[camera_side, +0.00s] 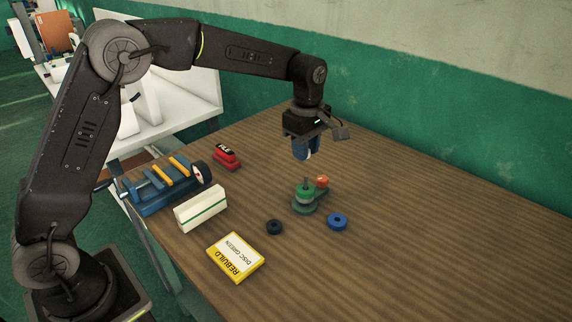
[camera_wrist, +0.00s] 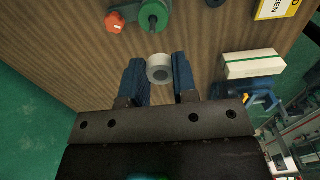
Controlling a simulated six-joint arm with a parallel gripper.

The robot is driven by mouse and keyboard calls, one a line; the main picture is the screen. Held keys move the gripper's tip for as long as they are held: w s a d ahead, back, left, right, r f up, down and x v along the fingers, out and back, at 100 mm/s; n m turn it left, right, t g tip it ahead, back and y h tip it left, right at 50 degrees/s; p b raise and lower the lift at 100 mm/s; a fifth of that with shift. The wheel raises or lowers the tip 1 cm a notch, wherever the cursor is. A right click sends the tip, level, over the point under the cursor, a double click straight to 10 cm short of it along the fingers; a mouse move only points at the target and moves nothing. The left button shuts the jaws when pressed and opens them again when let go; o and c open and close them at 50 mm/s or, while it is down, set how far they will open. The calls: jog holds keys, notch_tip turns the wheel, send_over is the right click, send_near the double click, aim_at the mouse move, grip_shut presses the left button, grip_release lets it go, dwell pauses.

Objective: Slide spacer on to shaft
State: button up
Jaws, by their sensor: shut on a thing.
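The spacer (camera_wrist: 160,68) is a pale grey-white ring with a hole. My gripper (camera_wrist: 160,80) is shut on it between two blue fingers. In the side view my gripper (camera_side: 303,150) hangs above the table behind the shaft, with a sliver of the spacer (camera_side: 309,155) showing. The shaft (camera_side: 306,183) stands upright on a small grey-green base, with a green disc (camera_side: 304,194) around it. In the wrist view the shaft (camera_wrist: 153,20) and green disc (camera_wrist: 153,8) lie just past the fingertips. The spacer is apart from the shaft.
An orange-red knob (camera_side: 322,181) sits on the base beside the shaft. A blue ring (camera_side: 337,221) and a black ring (camera_side: 274,227) lie nearby. The table's right is clear.

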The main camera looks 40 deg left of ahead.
jog(key=shift+w+r, duration=0.15)
jog(key=shift+w, duration=0.35)
jog(key=shift+f, duration=3.1)
jog(key=shift+f, duration=2.2)
jog(key=o, duration=1)
jog(key=shift+r, duration=0.1)
notch_tip(320, 180, up, 14)
jog(key=shift+f, duration=0.15)
